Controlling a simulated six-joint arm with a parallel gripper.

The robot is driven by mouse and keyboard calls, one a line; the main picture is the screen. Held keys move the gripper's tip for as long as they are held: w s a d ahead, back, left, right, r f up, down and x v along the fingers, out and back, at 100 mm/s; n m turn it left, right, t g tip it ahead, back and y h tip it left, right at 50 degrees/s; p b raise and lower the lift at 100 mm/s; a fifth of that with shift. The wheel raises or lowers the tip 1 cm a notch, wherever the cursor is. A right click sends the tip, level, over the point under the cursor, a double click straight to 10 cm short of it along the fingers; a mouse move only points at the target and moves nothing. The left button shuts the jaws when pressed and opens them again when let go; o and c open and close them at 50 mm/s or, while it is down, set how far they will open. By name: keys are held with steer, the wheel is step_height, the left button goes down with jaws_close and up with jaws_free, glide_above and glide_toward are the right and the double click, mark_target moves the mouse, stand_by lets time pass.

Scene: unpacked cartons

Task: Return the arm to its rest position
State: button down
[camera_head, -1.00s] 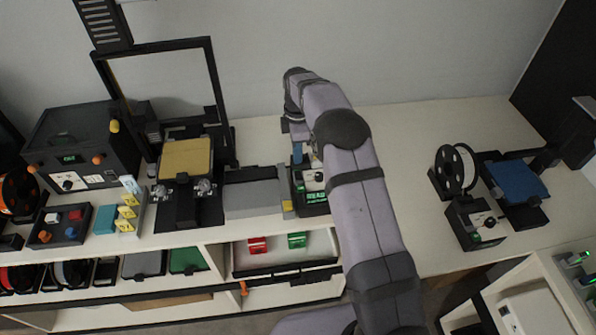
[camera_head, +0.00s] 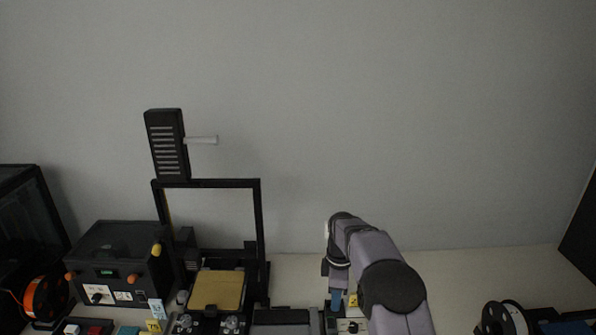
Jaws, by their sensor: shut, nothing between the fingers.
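My arm comes up from the bottom edge at the right of centre and bends down at its far end, over the back of the bench. My gripper (camera_head: 337,297) hangs below the wrist, small and partly hidden by my own arm links. It is shut, and I see nothing held in it. It is above a small device with a light knob panel (camera_head: 351,326), which is cut off by the bottom edge. I cannot tell whether the gripper touches it.
A printer with a tall black frame (camera_head: 260,225) and yellow bed (camera_head: 217,291) stands left of my arm. A dark control box (camera_head: 120,262) is farther left. A black spool (camera_head: 503,319) is at the lower right. The bench (camera_head: 490,272) between arm and spool is clear.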

steer(key=s+d+f+m+b, duration=0.1)
steer(key=s+m, duration=0.7)
steer(key=s, duration=0.8)
steer(key=s+d+f+m+b, duration=0.1)
steer(key=s+m+b, duration=0.3)
steer(key=s, duration=1.2)
steer(key=d+m, duration=0.1)
steer(key=m, duration=0.3)
steer(key=shift+d, duration=0.15)
steer(key=c, duration=2.4)
jaws_free()
steer(key=shift+s, duration=0.1)
steer(key=shift+c, duration=0.2)
